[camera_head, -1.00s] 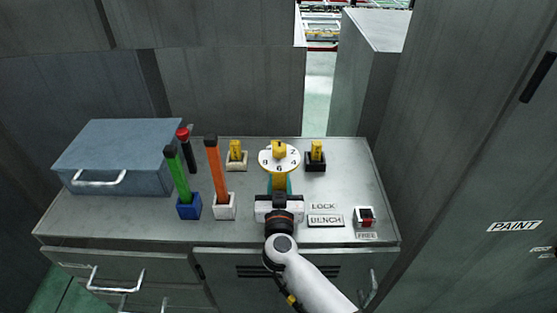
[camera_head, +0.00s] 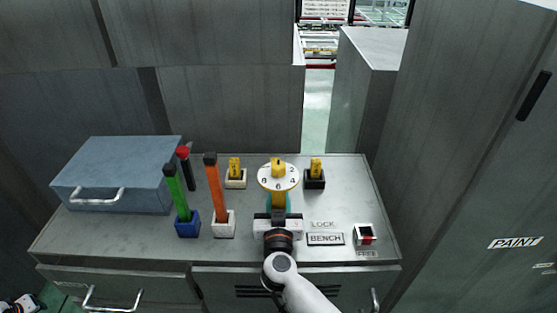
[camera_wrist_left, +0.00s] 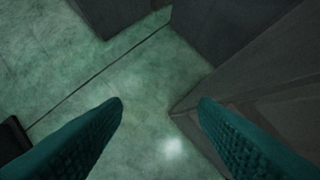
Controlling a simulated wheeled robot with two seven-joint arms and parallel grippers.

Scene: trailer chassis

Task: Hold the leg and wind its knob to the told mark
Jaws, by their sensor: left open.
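The leg (camera_head: 278,201) stands on the bench as a yellow post, topped by a white numbered dial (camera_head: 266,172) with a yellow knob (camera_head: 278,166). The numbers 2, 4, 6 and 8 show on the dial; the exact knob setting is too small to read. My right gripper (camera_head: 278,208) reaches in from the front, its teal fingers close on both sides of the post below the dial. My left gripper (camera_head: 22,304) shows at the bottom left corner, away from the leg. In the left wrist view its teal fingers (camera_wrist_left: 160,110) are apart and empty, over the green floor.
A blue-grey box (camera_head: 120,170) is at the back left. Green (camera_head: 178,192) and orange (camera_head: 214,190) bars stand in holders, with a dark red-topped one behind. Yellow pieces in small blocks (camera_head: 234,172) (camera_head: 315,173) flank the dial. A BENCH label (camera_head: 325,239) and red switch (camera_head: 365,235) lie right.

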